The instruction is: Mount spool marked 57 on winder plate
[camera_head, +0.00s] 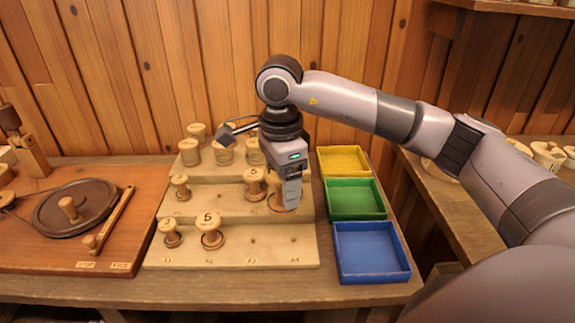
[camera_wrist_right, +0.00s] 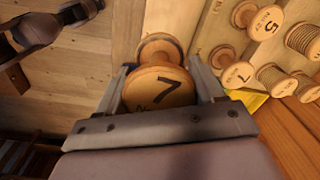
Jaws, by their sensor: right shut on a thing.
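My right gripper (camera_head: 291,205) is shut on a wooden spool (camera_head: 279,203) at the right end of the rack's middle step. In the right wrist view the spool (camera_wrist_right: 158,90) sits between the fingers of my right gripper (camera_wrist_right: 163,88). Its top flange shows a large 7 and a smaller mark that I cannot read. I cannot tell whether it touches the step. The winder plate (camera_head: 97,203) is a dark disc with a wooden peg, on a board at the left. No spool is on it. My left gripper is not in view.
The stepped rack (camera_head: 245,253) bears several other spools, among them a front one marked 5 (camera_head: 210,230). Yellow (camera_head: 343,160), green (camera_head: 355,198) and blue (camera_head: 371,251) trays stand right of it. A wooden lever (camera_head: 108,220) lies beside the plate.

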